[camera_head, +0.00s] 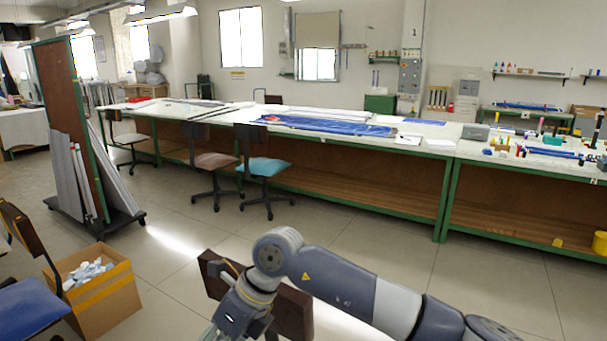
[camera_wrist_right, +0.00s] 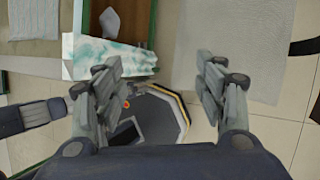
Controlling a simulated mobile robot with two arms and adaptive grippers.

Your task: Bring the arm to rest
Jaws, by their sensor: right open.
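My right arm (camera_head: 345,285) comes in from the lower right of the head view and reaches left across the bottom. Its wrist bends down at the left end, and the gripper is mostly cut off by the bottom edge. In the right wrist view my right gripper (camera_wrist_right: 158,75) has its two fingers wide apart, with nothing held between them. My left arm and left gripper are not in view. I cannot make out any rod blanks for certain.
Long green-framed benches (camera_head: 395,178) run across the back. A panel rack (camera_head: 78,130) and an open cardboard box (camera_head: 100,300) are at left. The middle floor (camera_head: 400,255) is clear.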

